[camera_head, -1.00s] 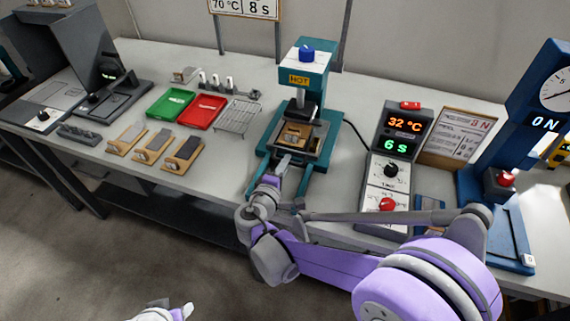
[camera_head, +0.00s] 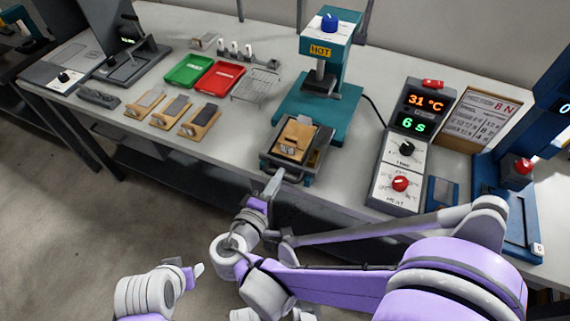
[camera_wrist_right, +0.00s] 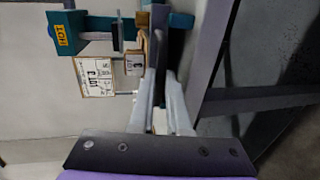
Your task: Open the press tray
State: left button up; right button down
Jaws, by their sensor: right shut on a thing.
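The press (camera_head: 325,75) is teal with a yellow HOT label and a blue knob. Its dark tray (camera_head: 318,163) is slid out toward the table's front edge, clear of the press head, and carries a tan wooden block (camera_head: 297,141). My right gripper (camera_head: 275,182) is shut on the tray's front handle. The wrist view shows its pale fingers (camera_wrist_right: 164,100) close together at the tray, with the handle mostly hidden between them. My left gripper (camera_head: 196,271) is low in front of the table, away from the tray; its jaw opening is unclear.
A control box (camera_head: 405,150) reading 31 °C and 6 s stands right of the press. A green tray (camera_head: 188,71), a red tray (camera_head: 218,77) and a wire rack (camera_head: 256,85) lie to the left. Several small wooden blocks (camera_head: 200,122) lie near the front edge.

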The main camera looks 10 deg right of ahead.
jog(key=shift+s+a, duration=0.4)
jog(key=shift+s, duration=0.15)
jog(key=c, duration=0.9)
grip_release()
jog(key=v, duration=1)
jog(key=shift+s+a+r+p, duration=0.15)
jog(key=shift+s+a+p, duration=0.05)
jog(key=shift+s+p, duration=0.2)
jog(key=shift+w, duration=0.1)
